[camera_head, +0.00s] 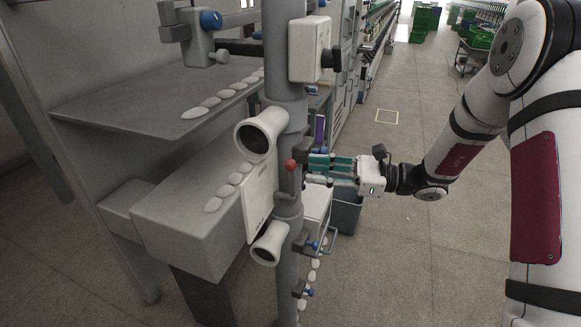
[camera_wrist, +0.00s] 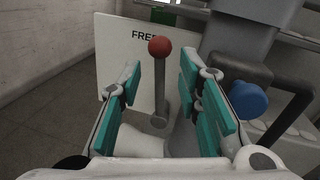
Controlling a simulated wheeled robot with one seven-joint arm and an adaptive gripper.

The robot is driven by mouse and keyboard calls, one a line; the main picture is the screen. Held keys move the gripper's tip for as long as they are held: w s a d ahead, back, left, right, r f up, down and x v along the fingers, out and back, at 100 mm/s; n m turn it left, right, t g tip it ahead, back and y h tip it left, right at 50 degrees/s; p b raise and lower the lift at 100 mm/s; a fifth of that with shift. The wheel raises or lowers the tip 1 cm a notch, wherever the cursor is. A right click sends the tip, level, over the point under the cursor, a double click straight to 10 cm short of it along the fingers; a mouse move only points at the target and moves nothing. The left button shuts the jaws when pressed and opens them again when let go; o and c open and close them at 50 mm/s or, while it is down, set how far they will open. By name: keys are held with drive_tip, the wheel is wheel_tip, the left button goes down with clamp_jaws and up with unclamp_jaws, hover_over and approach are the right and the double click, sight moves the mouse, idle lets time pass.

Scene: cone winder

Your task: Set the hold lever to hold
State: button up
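The hold lever is a grey stem with a red ball knob (camera_wrist: 160,46), in the middle of the wrist view. It stands upright in that view, its knob just below the visible letters "FRE" on a white plate (camera_wrist: 118,60); the rest of the label is hidden. In the head view the red knob (camera_head: 290,166) is on the grey column. My gripper (camera_wrist: 163,78) is open, with one teal-padded finger on each side of the lever stem and gaps visible. In the head view my gripper (camera_head: 312,168) reaches in from the right, close beside the knob.
A blue knob (camera_wrist: 249,101) with a dark handle is right of the fingers in the wrist view. In the head view, white funnels (camera_head: 262,132) and a switch box (camera_head: 310,48) sit on the column (camera_head: 284,75). A grey bin (camera_head: 346,215) stands behind.

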sight(291, 168)
drive_tip(key=a, duration=0.4)
drive_tip(key=w+a+p, duration=0.1)
drive_tip(key=a, duration=0.1)
drive_tip(key=shift+a, duration=0.25)
clamp_jaws()
